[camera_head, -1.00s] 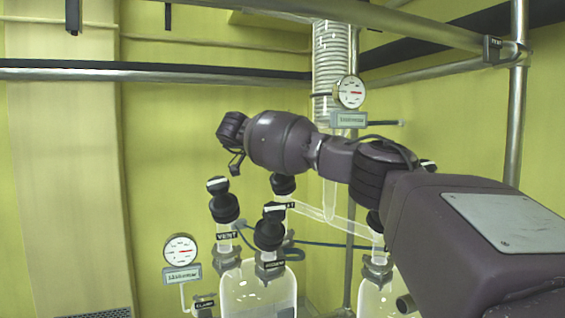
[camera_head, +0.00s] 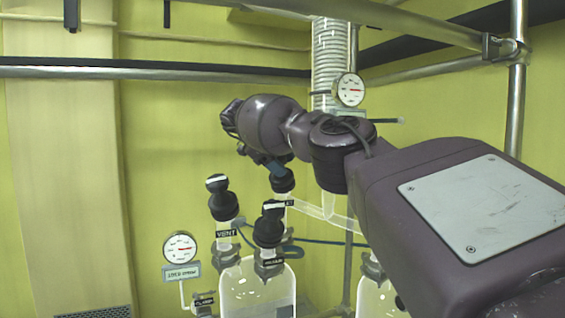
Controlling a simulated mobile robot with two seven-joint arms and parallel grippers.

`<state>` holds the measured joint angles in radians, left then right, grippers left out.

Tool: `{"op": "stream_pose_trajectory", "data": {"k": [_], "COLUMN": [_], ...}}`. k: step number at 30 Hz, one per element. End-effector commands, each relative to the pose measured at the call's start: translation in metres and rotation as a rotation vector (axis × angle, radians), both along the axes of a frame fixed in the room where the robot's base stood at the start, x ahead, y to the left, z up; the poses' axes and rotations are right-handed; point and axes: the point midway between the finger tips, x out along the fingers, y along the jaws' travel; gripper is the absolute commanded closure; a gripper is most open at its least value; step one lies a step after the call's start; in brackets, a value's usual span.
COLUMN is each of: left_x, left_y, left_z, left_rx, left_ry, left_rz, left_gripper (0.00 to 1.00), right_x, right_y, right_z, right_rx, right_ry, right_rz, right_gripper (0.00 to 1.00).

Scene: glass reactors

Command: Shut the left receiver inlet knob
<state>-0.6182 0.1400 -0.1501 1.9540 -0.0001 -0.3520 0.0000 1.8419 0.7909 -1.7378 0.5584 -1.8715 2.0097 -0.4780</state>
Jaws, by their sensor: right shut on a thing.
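The left receiver (camera_head: 258,292) is a clear glass vessel at the bottom centre. Its inlet knob (camera_head: 283,182) is black and stands at the back, above a partly hidden label ending in "ET". My right arm comes in from the right, and its wrist hangs over the knob. My right gripper (camera_head: 277,170) points down and is shut on the top of the inlet knob; its fingers are small and partly hidden by the wrist. I cannot read the knob's turn angle. My left gripper is not in view.
A black vent knob (camera_head: 222,200) and a front knob (camera_head: 269,226) stand close to the inlet knob. A gauge (camera_head: 180,247) is at the left, another (camera_head: 349,90) by the coil condenser (camera_head: 330,55). A second receiver (camera_head: 376,297) is partly behind my arm. Metal rails cross above.

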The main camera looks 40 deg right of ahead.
Motion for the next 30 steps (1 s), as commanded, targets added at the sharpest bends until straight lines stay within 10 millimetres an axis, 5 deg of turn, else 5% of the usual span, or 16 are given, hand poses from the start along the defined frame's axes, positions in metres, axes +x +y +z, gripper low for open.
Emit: {"op": "stream_pose_trajectory", "data": {"k": [15,16,20,30], "left_x": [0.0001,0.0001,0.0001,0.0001], "left_y": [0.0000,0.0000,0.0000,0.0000], "left_z": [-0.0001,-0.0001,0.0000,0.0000], "left_rx": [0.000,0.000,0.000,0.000], "left_ry": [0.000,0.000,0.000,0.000], "left_rz": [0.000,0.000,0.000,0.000], "left_gripper": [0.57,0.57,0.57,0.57], "right_x": [0.0001,0.0001,0.0000,-0.0001], "right_y": [0.0003,0.0002,0.0002,0.0001], "right_z": [0.0005,0.0005,0.0003,0.0004], "right_rx": [0.006,0.006,0.006,0.006], "right_ry": [-0.010,-0.010,-0.010,-0.009], "right_rz": [-0.015,-0.015,-0.015,-0.015], "right_gripper": [0.71,0.44,0.25,0.22]}}
